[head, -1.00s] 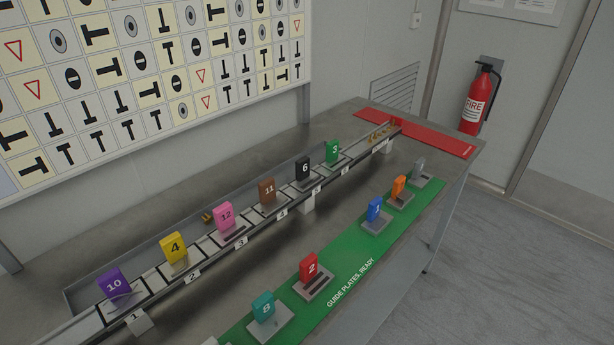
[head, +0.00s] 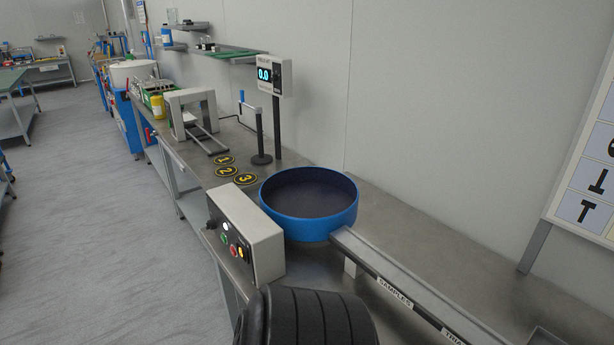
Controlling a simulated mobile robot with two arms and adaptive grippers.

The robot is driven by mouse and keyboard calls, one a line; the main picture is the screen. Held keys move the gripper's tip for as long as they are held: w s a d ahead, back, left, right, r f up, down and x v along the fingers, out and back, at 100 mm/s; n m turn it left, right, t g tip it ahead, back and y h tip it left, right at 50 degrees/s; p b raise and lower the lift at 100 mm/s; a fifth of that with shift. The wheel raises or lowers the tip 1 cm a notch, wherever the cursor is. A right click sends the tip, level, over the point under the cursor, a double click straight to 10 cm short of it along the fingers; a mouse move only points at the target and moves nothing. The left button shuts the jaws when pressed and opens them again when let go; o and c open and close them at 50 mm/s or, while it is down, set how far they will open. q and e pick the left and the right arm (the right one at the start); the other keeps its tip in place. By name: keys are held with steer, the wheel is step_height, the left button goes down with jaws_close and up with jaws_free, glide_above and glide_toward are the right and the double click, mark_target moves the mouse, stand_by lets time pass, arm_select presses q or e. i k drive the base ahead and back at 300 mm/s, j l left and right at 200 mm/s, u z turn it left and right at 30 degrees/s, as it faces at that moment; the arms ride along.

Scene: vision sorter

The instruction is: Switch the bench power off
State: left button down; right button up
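A light grey control box (head: 262,240) stands at the bench's front edge. Its front face carries a black knob (head: 210,225), a pale button (head: 224,239), a red button (head: 233,250) and an amber one (head: 241,254). I cannot read its labels or tell which control is the bench power. A meter (head: 272,76) on a black post behind it is lit and reads 0.0. Neither of my grippers is in view. A black ribbed rounded part, likely of my own arm, fills the bottom middle, just in front of the box.
A blue round bowl (head: 308,230) sits right behind the box. A rail (head: 400,285) marked SAMPLES runs from it to the lower right. Numbered yellow-and-black discs (head: 232,171) and a grey frame (head: 193,112) lie farther along the bench. Open floor (head: 90,210) is at left.

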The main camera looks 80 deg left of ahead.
mark_target(211, 225)
steer(key=k+j, duration=0.15)
steer(key=k, duration=0.3)
steer(key=k+j, duration=0.2)
steer(key=k, duration=0.25)
steer(key=u, duration=0.4)
steer(key=k+u, duration=0.1)
steer(key=u, duration=0.3)
steer(key=j+u, duration=0.1)
steer(key=u, duration=0.35)
steer(key=j+u, duration=0.1)
steer(key=u, duration=0.7)
steer(key=k+j, duration=0.05)
steer(key=j, duration=0.05)
